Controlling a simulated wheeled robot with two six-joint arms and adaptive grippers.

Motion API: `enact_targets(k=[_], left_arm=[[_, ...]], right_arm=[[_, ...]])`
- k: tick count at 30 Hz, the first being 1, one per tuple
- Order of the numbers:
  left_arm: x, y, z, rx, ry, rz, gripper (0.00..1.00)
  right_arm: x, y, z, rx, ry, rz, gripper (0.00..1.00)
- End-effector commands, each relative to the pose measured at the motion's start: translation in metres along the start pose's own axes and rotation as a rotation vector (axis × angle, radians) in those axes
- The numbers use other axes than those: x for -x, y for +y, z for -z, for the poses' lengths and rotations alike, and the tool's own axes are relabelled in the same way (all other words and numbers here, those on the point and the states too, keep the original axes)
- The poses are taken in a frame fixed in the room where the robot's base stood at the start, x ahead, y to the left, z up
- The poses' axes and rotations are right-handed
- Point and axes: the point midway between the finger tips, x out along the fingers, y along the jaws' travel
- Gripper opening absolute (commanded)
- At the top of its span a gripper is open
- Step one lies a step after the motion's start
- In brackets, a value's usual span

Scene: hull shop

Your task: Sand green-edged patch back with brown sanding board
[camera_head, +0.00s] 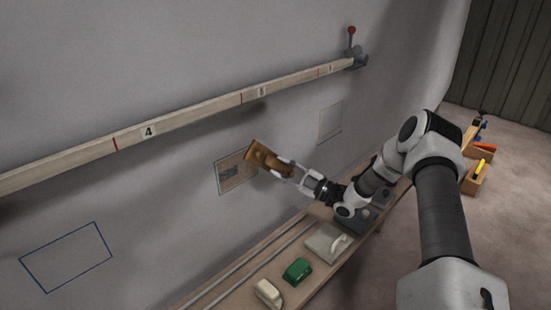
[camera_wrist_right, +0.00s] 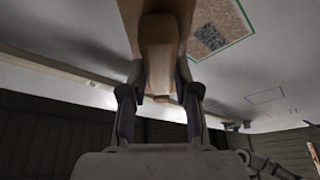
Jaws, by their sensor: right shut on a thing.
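The brown sanding board (camera_head: 266,157) is held in my right gripper (camera_head: 291,171), whose fingers are shut on its handle. It also shows in the wrist view (camera_wrist_right: 158,50), with the right gripper's fingers (camera_wrist_right: 160,95) on both sides of it. The green-edged patch (camera_head: 230,174) is on the grey hull wall, left of the board. In the wrist view the patch (camera_wrist_right: 212,32) shows brown with a dark grey speckled area. The board covers the patch's upper right edge in the head view; whether it touches the wall I cannot tell.
A numbered wooden batten (camera_head: 190,115) runs along the hull above the patch. A blue outline (camera_head: 66,257) is at left, a faint outlined panel (camera_head: 330,122) at right. A bench (camera_head: 235,290) below holds a green block (camera_head: 297,270), a cream block (camera_head: 268,293) and a grey tool (camera_head: 328,242).

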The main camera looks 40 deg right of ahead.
Motion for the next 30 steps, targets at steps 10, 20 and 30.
enact_targets(k=[10, 20, 30], left_arm=[[0.008, 0.000, 0.000, 0.000, -0.001, 0.000, 0.83], [0.042, 0.000, 0.000, 0.000, 0.000, 0.000, 0.83], [0.044, 0.000, 0.000, 0.000, -0.001, 0.000, 0.83]], right_arm=[[0.006, 0.002, 0.004, -0.002, -0.001, -0.002, 0.00], [0.045, 0.001, 0.020, -0.002, -0.002, -0.001, 0.00], [0.049, 0.000, 0.021, -0.001, 0.000, -0.001, 0.00]])
